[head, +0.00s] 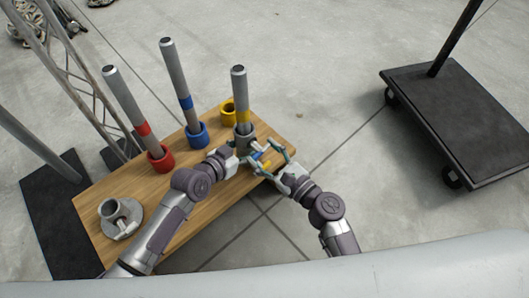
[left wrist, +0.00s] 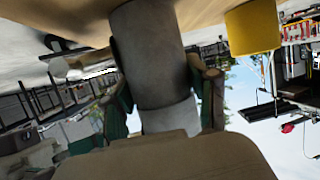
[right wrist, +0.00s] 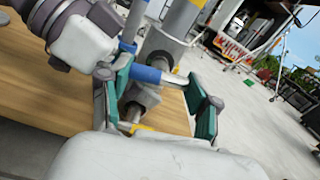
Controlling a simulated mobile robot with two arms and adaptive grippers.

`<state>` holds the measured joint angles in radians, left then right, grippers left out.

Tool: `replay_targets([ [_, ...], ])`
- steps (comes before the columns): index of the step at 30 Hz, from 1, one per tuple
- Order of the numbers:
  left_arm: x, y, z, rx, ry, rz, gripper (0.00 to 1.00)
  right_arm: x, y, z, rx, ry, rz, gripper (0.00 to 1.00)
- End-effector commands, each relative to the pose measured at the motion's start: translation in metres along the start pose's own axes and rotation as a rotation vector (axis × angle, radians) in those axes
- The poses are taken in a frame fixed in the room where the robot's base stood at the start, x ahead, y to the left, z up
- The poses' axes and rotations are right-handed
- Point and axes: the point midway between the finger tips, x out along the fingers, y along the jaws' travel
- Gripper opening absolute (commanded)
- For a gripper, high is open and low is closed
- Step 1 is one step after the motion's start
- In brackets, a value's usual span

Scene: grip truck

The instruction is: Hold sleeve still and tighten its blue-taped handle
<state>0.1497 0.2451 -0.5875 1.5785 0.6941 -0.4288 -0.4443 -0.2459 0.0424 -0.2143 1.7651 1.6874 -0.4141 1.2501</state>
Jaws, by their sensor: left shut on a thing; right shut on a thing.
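The grey sleeve (head: 245,134) stands near the right end of the wooden table, with a yellow-banded pole (head: 239,95) upright in it. My left gripper (head: 240,148) is shut on the sleeve; in the left wrist view its grey body (left wrist: 160,60) sits between the two fingers. The blue-taped handle (right wrist: 147,74) sticks out from the sleeve's side. My right gripper (right wrist: 163,95) is shut on this handle, a finger on either side. A second handle with yellow tape (right wrist: 140,128) shows just below it. The handles are partly hidden in the head view.
On the table (head: 185,225) stand a red-banded pole (head: 125,105) in a red ring and a blue-banded pole (head: 177,80) in a blue ring. A yellow ring (head: 228,108) is behind the sleeve. A round metal base (head: 121,218) sits at left. A black cart (head: 460,120) stands right.

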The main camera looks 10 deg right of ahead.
Motion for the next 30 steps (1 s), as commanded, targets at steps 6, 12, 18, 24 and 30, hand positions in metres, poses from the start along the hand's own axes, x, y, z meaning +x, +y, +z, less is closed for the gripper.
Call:
replay_targets([
  [6,-0.0004,0.0,0.0002,0.001,0.0,0.0,0.0,-0.0008,-0.002,-0.0029,0.008,0.007,-0.006,0.27],
  [12,-0.0004,0.0001,0.0001,0.001,0.0,0.0,0.0,-0.0008,-0.0018,-0.0031,0.007,0.007,-0.006,0.27],
  [18,-0.0003,0.0001,0.0001,0.0,0.0,0.0,0.0,-0.0007,-0.0012,-0.0023,0.006,0.005,-0.004,0.88],
  [24,-0.0002,0.0,0.0002,0.0,0.0,0.0,0.0,-0.0004,-0.0004,-0.0013,0.007,0.003,-0.002,0.88],
  [30,-0.0001,-0.0001,0.0002,0.001,-0.001,0.0,0.0,-0.0077,0.0001,-0.0017,0.007,0.004,-0.001,0.88],
])
